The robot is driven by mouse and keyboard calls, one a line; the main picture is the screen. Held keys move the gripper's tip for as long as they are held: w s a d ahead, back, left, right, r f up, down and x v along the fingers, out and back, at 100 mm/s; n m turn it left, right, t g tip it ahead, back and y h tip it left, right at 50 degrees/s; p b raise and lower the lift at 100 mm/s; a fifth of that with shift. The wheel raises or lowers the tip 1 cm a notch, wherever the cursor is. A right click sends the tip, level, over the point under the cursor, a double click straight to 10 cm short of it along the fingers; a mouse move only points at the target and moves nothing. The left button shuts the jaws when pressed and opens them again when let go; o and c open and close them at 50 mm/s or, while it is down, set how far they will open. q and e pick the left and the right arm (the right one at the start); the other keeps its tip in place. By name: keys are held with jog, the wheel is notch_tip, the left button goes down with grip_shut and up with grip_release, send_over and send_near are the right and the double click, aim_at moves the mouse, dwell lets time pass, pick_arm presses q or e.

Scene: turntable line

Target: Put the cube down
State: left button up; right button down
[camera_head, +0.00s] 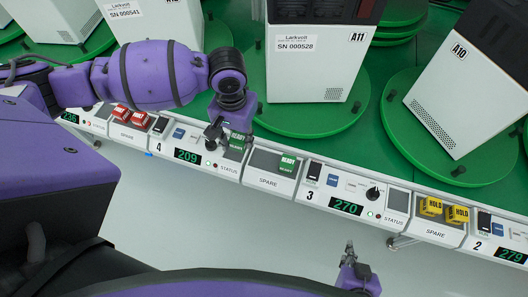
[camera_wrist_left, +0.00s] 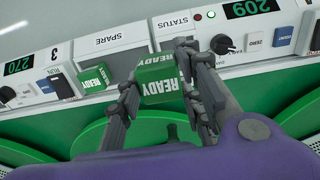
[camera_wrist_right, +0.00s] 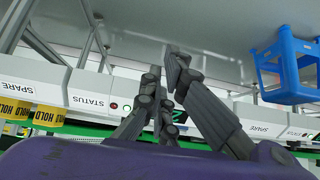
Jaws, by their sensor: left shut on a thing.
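A green READY cube (camera_head: 238,139) is between the fingers of my left gripper (camera_head: 228,138), which is shut on it. The cube also shows in the left wrist view (camera_wrist_left: 157,85), with white lettering on two faces. It is over the console by the STATUS panel of station 4; I cannot tell whether it touches. A second green READY cube (camera_head: 288,163) sits on the SPARE panel (camera_head: 268,182) to the right; it also shows in the left wrist view (camera_wrist_left: 95,78). My right gripper (camera_head: 349,250) is in front of the console, its fingertips close together and nothing visible between them.
Red cubes (camera_head: 131,116) sit on the SPARE panel to the left and yellow HOLD cubes (camera_head: 443,210) on the one to the right. White machines (camera_head: 310,70) stand on green turntables (camera_head: 315,120) behind.

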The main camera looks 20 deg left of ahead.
pick_arm(q)
jog(key=d+f, duration=0.1)
jog(key=f, duration=0.1)
jog(key=w+d+f, duration=0.1)
jog(key=d+f, duration=0.1)
jog(key=w+d+f, duration=0.1)
jog(key=d+f, duration=0.1)
jog(key=shift+d+b, duration=0.15)
jog(key=shift+b, duration=0.2)
jog(key=shift+w+d+f, duration=0.1)
jog(key=shift+d+f, duration=0.05)
jog(key=shift+f, duration=0.8)
jog(key=shift+w+d+f, duration=0.1)
jog(key=shift+d+f, duration=0.05)
jog(key=shift+f, duration=0.8)
jog(key=o, duration=1.2)
jog(key=shift+r, duration=0.1)
notch_tip(320, 180, up, 12)
jog(key=shift+r+p, duration=0.1)
jog(key=shift+p, duration=0.45)
